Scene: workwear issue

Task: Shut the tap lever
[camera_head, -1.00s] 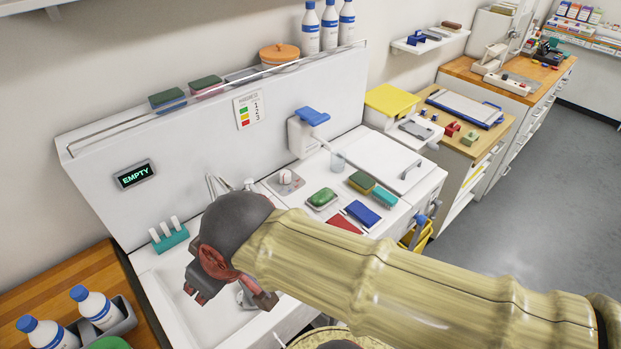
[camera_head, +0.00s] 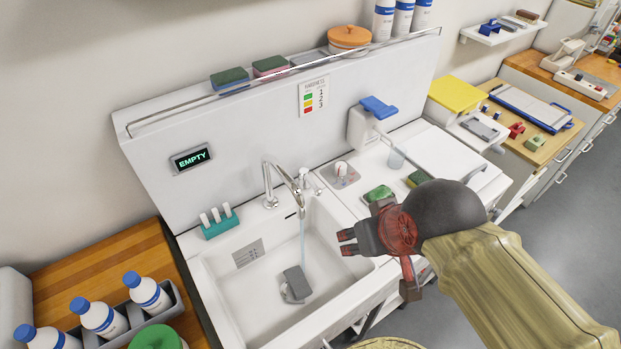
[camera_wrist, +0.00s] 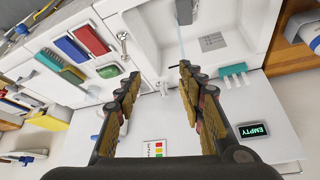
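The chrome tap (camera_head: 285,174) stands at the back of the white sink (camera_head: 215,268), its curved spout over the basin. A thin stream of water (camera_head: 302,238) falls from the spout. The small tap lever (camera_head: 315,181) is just right of the spout base; its exact position is hard to tell. My gripper (camera_wrist: 158,72) is open and empty, its two fingers well apart in the wrist view. In the head view it hangs over the sink's right edge, in front of and right of the tap, apart from it. In the wrist view the fingers partly cover the tap area.
A grey block (camera_head: 296,284) lies in the basin under the stream. A teal holder (camera_head: 220,222) stands at the sink's back left. A dial (camera_head: 342,172), a green soap (camera_head: 378,193) and a clear cup (camera_head: 397,158) are right of the tap. A display (camera_head: 192,158) reads EMPTY.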

